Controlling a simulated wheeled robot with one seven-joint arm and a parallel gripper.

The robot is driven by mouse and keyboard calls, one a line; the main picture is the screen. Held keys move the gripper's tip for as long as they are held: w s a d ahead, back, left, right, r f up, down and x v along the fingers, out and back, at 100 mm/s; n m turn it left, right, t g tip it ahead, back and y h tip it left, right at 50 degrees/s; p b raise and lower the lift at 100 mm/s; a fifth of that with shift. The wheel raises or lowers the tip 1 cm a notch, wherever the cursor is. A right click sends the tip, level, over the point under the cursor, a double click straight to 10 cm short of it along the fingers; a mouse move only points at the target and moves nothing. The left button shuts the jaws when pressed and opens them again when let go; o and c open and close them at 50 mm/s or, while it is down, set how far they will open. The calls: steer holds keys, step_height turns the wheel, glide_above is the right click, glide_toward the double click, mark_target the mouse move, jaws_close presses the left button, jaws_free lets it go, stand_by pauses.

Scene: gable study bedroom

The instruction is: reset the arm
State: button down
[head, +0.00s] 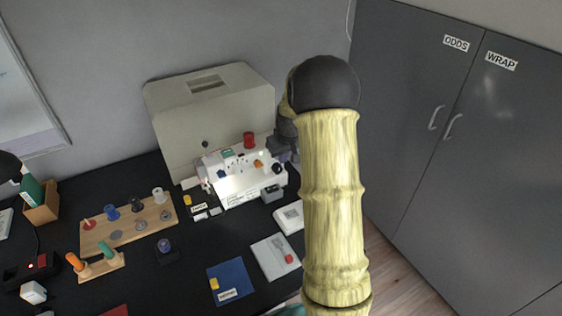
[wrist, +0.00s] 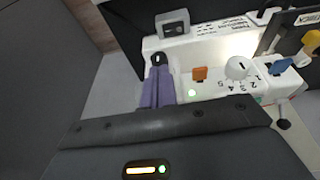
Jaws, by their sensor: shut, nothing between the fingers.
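My arm rises through the right half of the head view, its pale yellow, ribbed link ending in a dark round joint. My gripper (head: 284,148) is partly hidden behind it, dark grey, at the right end of a white control panel (head: 236,188). In the wrist view my gripper (wrist: 158,73) shows two purple-grey fingers lying together, shut and empty. Their tips are close to a black knob (wrist: 157,58) on the white panel (wrist: 215,55); I cannot tell whether they touch it. An orange switch (wrist: 200,73), a white dial (wrist: 238,68) and a lit green lamp (wrist: 192,93) are beside them.
A beige hooded case (head: 165,115) stands behind the panel. A wooden board with knobs (head: 150,214), a blue mat (head: 240,272) and a pale pad (head: 268,262) lie on the black desk (head: 190,275). Grey cupboards labelled ODDS (head: 410,90) and WRAP (head: 500,130) stand at right.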

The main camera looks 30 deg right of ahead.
stand_by(0.4)
steer(key=s+a+r+p, duration=0.3)
steer(key=s+a+r, duration=0.2)
steer(key=s+a, duration=0.4)
steer(key=s+a+r+p, duration=0.3)
steer(key=s+a, duration=0.6)
steer(key=s, duration=0.6)
step_height(320, 180, up, 2)
steer(key=shift+s+a+r+g, duration=0.1)
steer(key=shift+s+a+g, duration=0.05)
steer(key=shift+s+g, duration=0.2)
